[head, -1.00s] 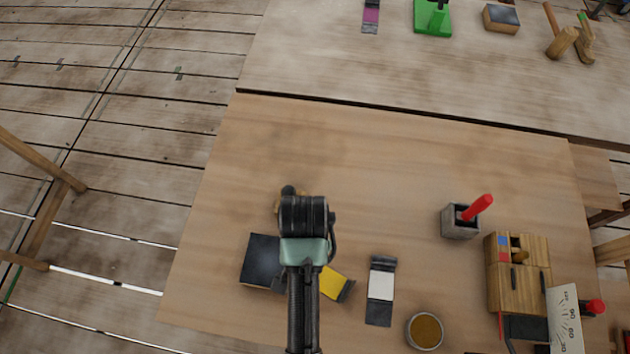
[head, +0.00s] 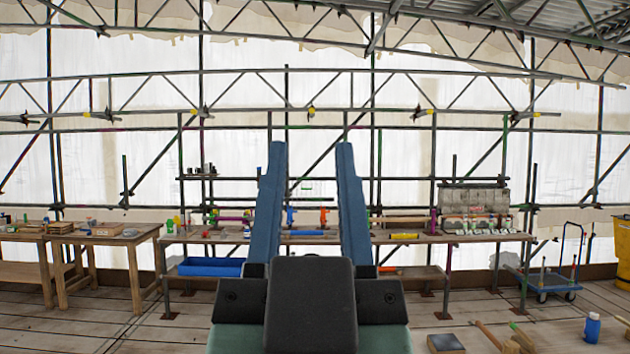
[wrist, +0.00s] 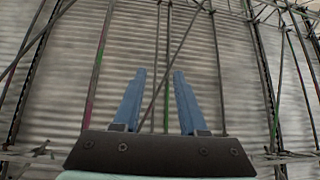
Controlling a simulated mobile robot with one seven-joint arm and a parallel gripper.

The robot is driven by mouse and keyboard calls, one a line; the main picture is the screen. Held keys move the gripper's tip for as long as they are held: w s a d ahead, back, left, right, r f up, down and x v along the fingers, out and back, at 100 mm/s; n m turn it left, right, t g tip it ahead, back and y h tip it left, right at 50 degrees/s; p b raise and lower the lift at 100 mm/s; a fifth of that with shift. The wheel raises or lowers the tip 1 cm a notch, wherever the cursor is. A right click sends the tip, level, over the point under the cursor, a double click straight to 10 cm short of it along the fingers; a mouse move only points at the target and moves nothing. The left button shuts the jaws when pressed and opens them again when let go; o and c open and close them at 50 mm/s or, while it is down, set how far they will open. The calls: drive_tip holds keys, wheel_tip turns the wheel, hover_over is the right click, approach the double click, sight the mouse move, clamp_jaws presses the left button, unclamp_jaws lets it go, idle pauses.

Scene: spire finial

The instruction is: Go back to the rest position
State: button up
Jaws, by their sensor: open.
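My gripper (head: 308,150) is raised in the middle of the head view, its two blue fingers pointing up and standing apart. Nothing is between them. The wrist view also shows the open, empty gripper (wrist: 156,75), facing grey corrugated sheeting and scaffold poles. Its fingers touch nothing that I can see.
A long workbench (head: 460,238) with tools stands behind the gripper. Wooden tables (head: 135,237) are at the left. A blue trolley (head: 552,283) stands at the right.

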drive_tip(key=shift+s+d+r+t, duration=0.1)
drive_tip(key=shift+s+r+t, duration=0.5)
drive_tip(key=shift+s+r, duration=0.65)
wheel_tip(320, 180, down, 3)
drive_tip(key=b, duration=0.3)
drive_tip(key=shift+f, duration=0.2)
